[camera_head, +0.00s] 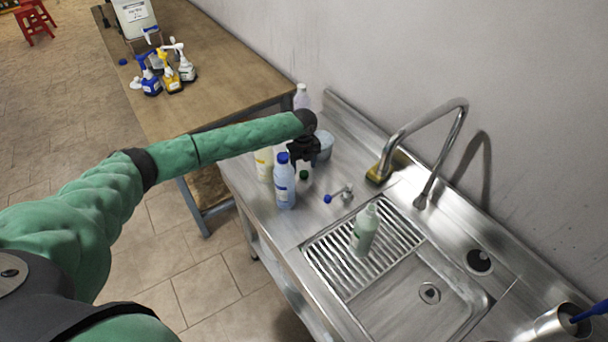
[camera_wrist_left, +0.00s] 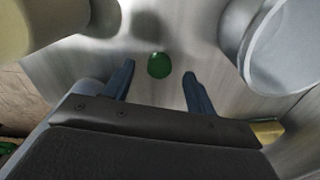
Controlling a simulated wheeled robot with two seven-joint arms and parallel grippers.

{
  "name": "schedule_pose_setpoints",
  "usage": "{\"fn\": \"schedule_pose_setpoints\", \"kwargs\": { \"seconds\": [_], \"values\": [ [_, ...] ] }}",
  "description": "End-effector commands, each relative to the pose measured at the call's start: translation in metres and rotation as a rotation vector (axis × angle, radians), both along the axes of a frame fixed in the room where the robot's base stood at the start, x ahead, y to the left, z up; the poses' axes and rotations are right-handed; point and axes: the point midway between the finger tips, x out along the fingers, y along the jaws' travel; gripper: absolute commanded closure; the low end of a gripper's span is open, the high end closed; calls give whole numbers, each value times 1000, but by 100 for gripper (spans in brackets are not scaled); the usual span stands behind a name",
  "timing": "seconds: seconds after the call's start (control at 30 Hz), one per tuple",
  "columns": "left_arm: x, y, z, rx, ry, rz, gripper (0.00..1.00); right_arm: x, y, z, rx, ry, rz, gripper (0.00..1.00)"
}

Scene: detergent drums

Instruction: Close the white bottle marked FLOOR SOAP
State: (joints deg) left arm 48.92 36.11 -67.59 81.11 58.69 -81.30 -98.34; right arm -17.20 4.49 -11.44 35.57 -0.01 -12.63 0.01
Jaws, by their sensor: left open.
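My left gripper (camera_head: 303,160) is above the steel counter, partly hidden by its own wrist, with its fingers open and nothing between them held. A green cap (camera_head: 303,175) lies on the counter below it; in the left wrist view the green cap (camera_wrist_left: 158,65) shows between and beyond the two fingertips (camera_wrist_left: 160,82). A whitish bottle with a yellowish label (camera_head: 263,165) stands just left of the gripper, and a pale bottle (camera_head: 301,97) stands behind it. No lettering is readable, so I cannot tell which is marked FLOOR SOAP. My right gripper is not in view.
A greenish bottle (camera_head: 364,230) stands on the drainer. A tap (camera_head: 440,120) arches behind the sink.

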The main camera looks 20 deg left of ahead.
Motion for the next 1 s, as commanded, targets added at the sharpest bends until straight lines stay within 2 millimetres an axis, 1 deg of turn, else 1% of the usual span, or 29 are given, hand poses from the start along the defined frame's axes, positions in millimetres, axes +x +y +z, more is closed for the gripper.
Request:
{"fn": "schedule_pose_setpoints", "kwargs": {
  "seconds": [0.03,0.1,0.2,0.53,0.57,0.7,0.8,1.0],
  "values": [
    [-2,-1,-8,1,2,-1,44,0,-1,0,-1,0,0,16],
    [-1,-1,-18,-1,1,1,44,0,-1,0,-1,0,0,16],
    [-1,-1,-26,-1,1,0,44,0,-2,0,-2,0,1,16],
    [-1,-1,-27,0,0,0,44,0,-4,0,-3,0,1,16],
    [-1,-1,-27,0,0,0,46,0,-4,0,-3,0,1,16],
    [-1,-1,-27,0,0,0,73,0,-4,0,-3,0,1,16],
    [-1,-1,-27,0,0,0,90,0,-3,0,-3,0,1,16],
    [-1,0,-27,0,0,0,91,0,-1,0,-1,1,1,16]
  ]
}}
